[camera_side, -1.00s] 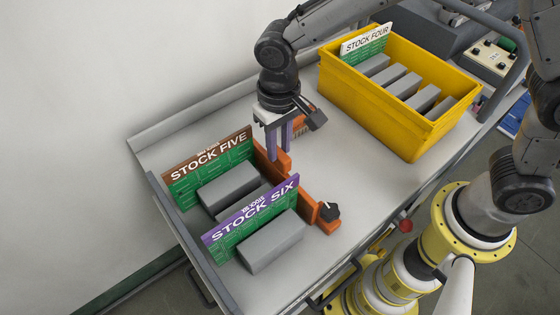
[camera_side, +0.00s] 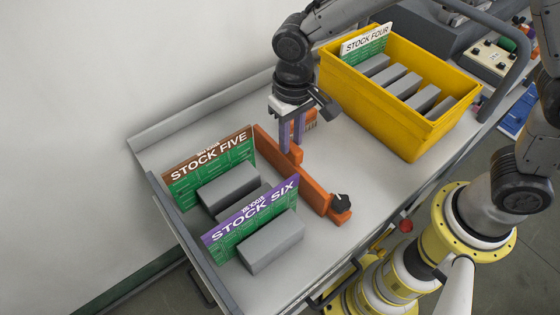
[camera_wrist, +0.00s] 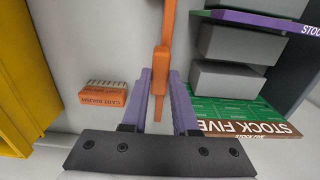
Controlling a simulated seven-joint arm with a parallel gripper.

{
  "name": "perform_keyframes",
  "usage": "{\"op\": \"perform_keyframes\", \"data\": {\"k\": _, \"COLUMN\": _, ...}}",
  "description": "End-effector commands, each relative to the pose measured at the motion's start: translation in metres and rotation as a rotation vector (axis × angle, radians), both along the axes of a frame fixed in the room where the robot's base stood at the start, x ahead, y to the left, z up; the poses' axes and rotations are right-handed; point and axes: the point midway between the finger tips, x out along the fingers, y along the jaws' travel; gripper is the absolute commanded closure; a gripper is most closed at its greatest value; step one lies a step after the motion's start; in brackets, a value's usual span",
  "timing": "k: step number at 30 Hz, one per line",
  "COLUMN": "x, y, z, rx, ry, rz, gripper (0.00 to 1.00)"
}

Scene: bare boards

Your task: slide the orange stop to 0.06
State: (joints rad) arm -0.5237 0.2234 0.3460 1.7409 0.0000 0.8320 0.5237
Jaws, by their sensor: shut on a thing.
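The orange stop (camera_side: 314,190) is a long low bar lying across the grey tray, with a black knob (camera_side: 341,202) at its near end. It stands to the right of the grey blocks and the stock cards. My gripper (camera_side: 292,145) points down at the bar's upright tab, with one purple finger on each side. In the wrist view the fingers (camera_wrist: 160,105) are shut on the orange stop (camera_wrist: 168,30), which runs upward out of the picture. No scale or number for 0.06 shows.
STOCK FIVE (camera_side: 209,167) and STOCK SIX (camera_side: 250,221) cards stand among grey blocks (camera_side: 228,187) on the left. A yellow bin (camera_side: 390,115) of blocks is at the right. An orange brush (camera_wrist: 103,94) lies between bin and stop. Bare tray (camera_side: 365,170) lies right of the stop.

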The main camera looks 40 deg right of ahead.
Motion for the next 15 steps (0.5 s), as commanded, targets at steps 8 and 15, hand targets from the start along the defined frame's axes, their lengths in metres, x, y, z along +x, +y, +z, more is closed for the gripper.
{"op": "perform_keyframes", "data": {"k": 8, "x": 0.000, "y": -0.011, "z": 0.001, "rx": 0.001, "ry": -0.002, "rz": -0.001, "gripper": 1.00}}
{"op": "perform_keyframes", "data": {"k": 15, "x": 0.001, "y": -0.019, "z": 0.001, "rx": 0.001, "ry": -0.003, "rz": -0.001, "gripper": 1.00}}
